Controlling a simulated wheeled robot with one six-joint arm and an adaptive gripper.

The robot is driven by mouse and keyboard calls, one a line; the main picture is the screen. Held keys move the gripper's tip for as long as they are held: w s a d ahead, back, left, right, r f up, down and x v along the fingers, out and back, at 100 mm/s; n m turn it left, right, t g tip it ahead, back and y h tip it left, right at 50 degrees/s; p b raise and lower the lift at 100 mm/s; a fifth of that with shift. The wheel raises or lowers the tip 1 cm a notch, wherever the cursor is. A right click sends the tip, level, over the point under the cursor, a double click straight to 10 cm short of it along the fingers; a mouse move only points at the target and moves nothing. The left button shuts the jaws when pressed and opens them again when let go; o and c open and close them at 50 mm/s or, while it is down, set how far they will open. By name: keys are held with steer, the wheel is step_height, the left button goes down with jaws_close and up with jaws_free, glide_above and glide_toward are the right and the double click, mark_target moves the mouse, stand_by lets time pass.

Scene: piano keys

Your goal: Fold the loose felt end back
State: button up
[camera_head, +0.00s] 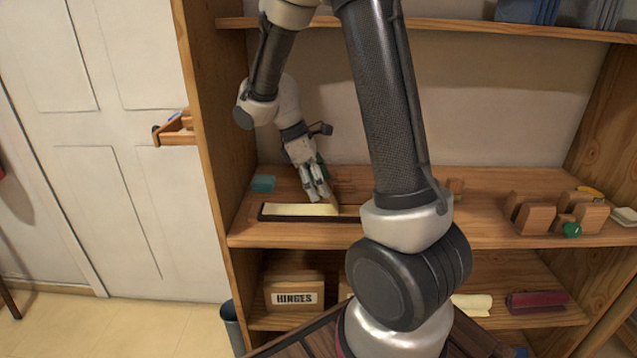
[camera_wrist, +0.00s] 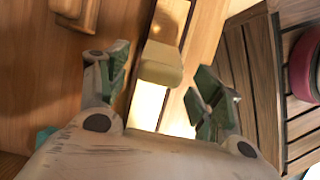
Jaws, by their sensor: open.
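A pale yellow felt strip (camera_head: 298,210) lies along a dark, narrow base (camera_head: 268,218) on the middle shelf. In the wrist view the felt (camera_wrist: 148,108) runs between my fingers. A thicker, rounded yellow part (camera_wrist: 160,66), seemingly its loose end, stands over the strip there. My gripper (camera_head: 326,190) is over the right part of the strip in the head view. In the wrist view my gripper (camera_wrist: 160,90) is open, with one finger on each side of the felt. I cannot tell whether the fingers touch it. My arm hides the base's right part in the head view.
A teal block (camera_head: 263,183) lies behind the strip at left. Wooden blocks (camera_head: 535,218) and a green piece (camera_head: 572,230) stand at the shelf's right. A hinges box (camera_head: 294,292) is below. The cabinet side (camera_head: 215,130) bounds the left.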

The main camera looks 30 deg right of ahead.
steer(key=c, duration=1.5)
steer(key=shift+o, duration=0.2)
steer(key=shift+s+d+r, duration=0.35)
steer(key=shift+d, duration=0.15)
steer(key=o, duration=1.5)
steer(key=shift+c, duration=0.2)
steer(key=v, duration=1.2)
